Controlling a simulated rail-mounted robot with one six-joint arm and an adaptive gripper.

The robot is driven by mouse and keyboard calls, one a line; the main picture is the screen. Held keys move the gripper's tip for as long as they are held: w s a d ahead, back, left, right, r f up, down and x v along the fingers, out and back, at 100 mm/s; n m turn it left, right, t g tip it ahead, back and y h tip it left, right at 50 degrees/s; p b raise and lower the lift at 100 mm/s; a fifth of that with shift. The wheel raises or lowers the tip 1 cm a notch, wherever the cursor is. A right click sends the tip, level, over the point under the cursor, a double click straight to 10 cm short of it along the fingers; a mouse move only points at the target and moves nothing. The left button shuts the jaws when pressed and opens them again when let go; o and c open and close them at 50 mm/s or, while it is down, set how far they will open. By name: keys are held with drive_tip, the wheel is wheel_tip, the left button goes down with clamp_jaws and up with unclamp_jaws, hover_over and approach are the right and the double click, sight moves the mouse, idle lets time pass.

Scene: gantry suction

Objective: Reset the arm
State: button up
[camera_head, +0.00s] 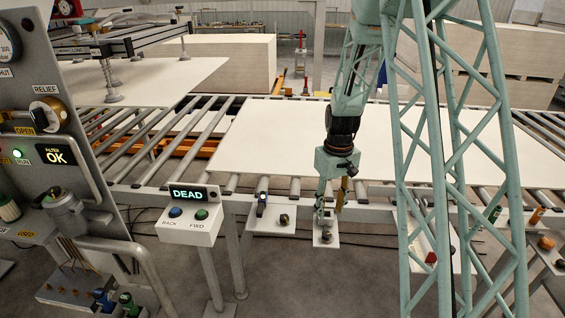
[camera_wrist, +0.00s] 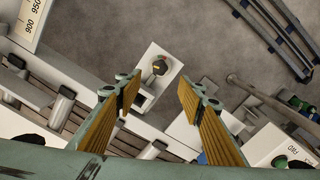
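My arm (camera_head: 344,105) reaches down over the front edge of the roller conveyor, with my gripper (camera_head: 330,210) pointing downward. In the wrist view my gripper (camera_wrist: 158,82) has its two yellow-padded fingers spread wide, with nothing held between them. Beyond the fingertips, a dark knob (camera_wrist: 160,67) sits on a small white plate (camera_wrist: 146,99). In the head view a white plate (camera_head: 326,241) with a dark fitting shows just below the gripper. I cannot tell whether the fingertips touch it.
A large pale board (camera_head: 270,140) lies on the rollers behind the gripper. A box reading "DEAD" (camera_head: 189,213) with blue and green buttons stands to the left. A control panel (camera_head: 82,100) reading "OK" is at far left. A green lattice column (camera_head: 440,150) stands close right.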

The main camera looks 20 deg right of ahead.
drive_tip(key=shift+r, duration=0.1)
drive_tip(key=s+a+r+t, duration=0.1)
drive_tip(key=s+a+r, duration=0.35)
drive_tip(key=r, duration=0.45)
drive_tip(key=s+a+r, duration=0.3)
drive_tip(key=s+r, duration=0.2)
drive_tip(key=r, duration=0.3)
drive_tip(key=s+a+r+t, duration=0.1)
drive_tip(key=s+a+r, duration=0.35)
drive_tip(key=r, duration=0.45)
drive_tip(key=s+a+r, duration=0.2)
drive_tip(key=s+r, duration=0.1)
drive_tip(key=s, duration=0.5)
drive_tip(key=s+a+r+t, duration=0.1)
drive_tip(key=s+a+r, duration=0.2)
drive_tip(key=s, duration=0.6)
drive_tip(key=s+a+r+t, duration=0.1)
drive_tip(key=s+a+r, duration=0.1)
drive_tip(key=s, duration=0.6)
drive_tip(key=shift+s+a+r+m, duration=0.15)
drive_tip(key=shift+s+r+m, duration=0.2)
drive_tip(key=shift+r, duration=0.4)
